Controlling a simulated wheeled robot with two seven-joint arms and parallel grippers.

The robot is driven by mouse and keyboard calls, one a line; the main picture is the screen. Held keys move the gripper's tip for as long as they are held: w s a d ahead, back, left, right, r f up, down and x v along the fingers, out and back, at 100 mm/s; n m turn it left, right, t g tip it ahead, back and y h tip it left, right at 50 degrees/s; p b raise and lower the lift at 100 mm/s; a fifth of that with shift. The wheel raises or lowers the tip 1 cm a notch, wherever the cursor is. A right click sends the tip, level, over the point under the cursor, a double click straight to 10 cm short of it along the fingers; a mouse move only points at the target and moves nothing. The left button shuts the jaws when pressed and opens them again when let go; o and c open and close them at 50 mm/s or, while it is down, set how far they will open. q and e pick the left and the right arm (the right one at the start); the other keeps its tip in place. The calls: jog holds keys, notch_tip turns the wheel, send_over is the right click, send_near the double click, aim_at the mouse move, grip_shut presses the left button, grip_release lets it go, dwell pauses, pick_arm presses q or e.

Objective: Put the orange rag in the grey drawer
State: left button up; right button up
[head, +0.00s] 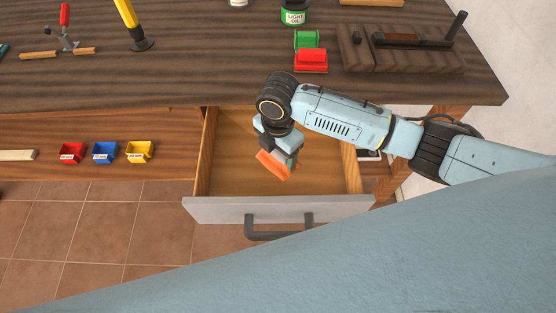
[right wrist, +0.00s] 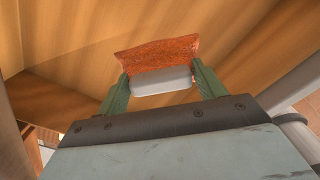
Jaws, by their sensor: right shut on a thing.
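The orange rag (head: 271,166) hangs from my right gripper (head: 287,158), over the open grey drawer (head: 215,208). In the right wrist view the rag (right wrist: 157,54) shows between the two green fingers of my right gripper (right wrist: 160,82), with a pale block below it. The gripper is shut on the rag. The drawer is pulled out, with a grey front, a dark handle and a bare wooden inside. Whether the rag touches the drawer floor I cannot tell. My left gripper is not in view.
The wooden workbench (head: 120,85) stands above the drawer. Red (head: 71,153), blue (head: 105,152) and yellow (head: 140,151) bins sit on the shelf at left. Green and red items and a dark wooden block (head: 400,55) stand on the bench. The drawer's side walls are close around my gripper.

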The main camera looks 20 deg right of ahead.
aim_at(279, 164)
notch_tip(279, 164, down, 6)
jog(key=shift+f+b, duration=0.15)
jog(key=shift+b, duration=0.45)
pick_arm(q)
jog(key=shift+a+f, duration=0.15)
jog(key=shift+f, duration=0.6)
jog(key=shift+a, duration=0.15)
pick_arm(e)
jog(key=o, duration=0.9)
jog(key=shift+f, duration=0.1)
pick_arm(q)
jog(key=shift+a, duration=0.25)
pick_arm(e)
notch_tip(279, 164, up, 12)
jog(key=p, duration=0.2)
jog(key=shift+f+p, duration=0.25)
jog(key=shift+p, duration=0.05)
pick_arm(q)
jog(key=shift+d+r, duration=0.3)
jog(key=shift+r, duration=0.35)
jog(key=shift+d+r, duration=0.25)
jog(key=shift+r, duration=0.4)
pick_arm(e)
jog(key=shift+r, duration=0.4)
